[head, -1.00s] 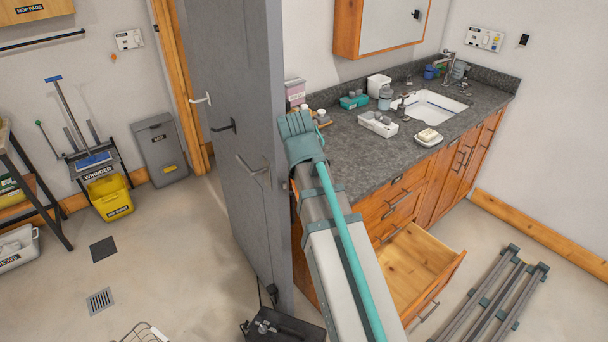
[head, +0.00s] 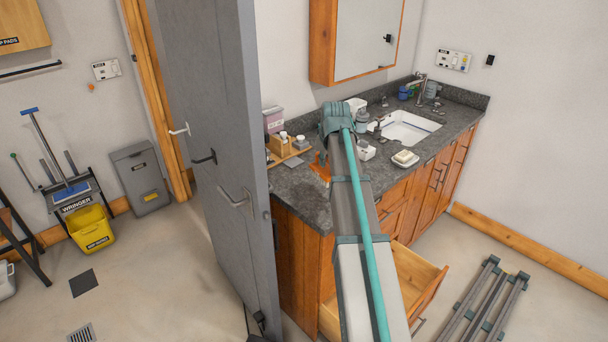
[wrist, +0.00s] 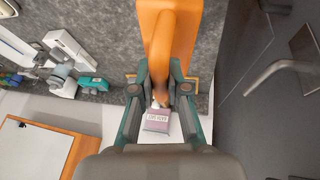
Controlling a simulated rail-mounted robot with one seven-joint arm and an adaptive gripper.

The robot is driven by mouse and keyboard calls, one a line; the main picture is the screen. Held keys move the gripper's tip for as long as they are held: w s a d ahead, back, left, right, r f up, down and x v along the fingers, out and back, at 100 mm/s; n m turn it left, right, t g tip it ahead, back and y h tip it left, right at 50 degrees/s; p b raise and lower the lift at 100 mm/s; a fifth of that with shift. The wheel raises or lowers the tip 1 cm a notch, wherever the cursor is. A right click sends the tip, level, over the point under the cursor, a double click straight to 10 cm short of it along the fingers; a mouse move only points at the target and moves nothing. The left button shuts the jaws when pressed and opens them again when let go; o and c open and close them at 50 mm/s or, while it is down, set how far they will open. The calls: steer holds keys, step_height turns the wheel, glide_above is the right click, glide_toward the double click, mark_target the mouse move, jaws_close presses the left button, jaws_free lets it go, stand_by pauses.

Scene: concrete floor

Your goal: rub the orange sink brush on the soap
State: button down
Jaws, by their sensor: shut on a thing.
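The orange sink brush (wrist: 165,40) is between the fingers of my gripper (wrist: 160,92), which is shut on it. In the head view part of the orange brush (head: 321,167) shows beside my arm, over the near left part of the counter; my arm hides most of the gripper there. I cannot tell whether the brush touches the counter. The pale soap (head: 404,156) lies in a white dish (head: 407,164) near the counter's front edge, to the right of the brush and apart from it.
A grey door (head: 215,130) stands close left of my arm; its handle (wrist: 280,72) shows in the wrist view. A wooden caddy (head: 287,149), a lilac box (head: 273,120) and the sink (head: 408,127) are on the counter. An open drawer (head: 423,285) juts out below.

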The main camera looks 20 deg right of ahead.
steer(key=w+d+f+n, duration=0.1)
steer(key=w+d, duration=0.1)
steer(key=d, duration=1)
steer(key=w+d+f+n, duration=0.1)
steer(key=w+d, duration=0.2)
steer(key=d, duration=0.9)
steer(key=shift+d+y, duration=0.2)
steer(key=shift+y, duration=0.2)
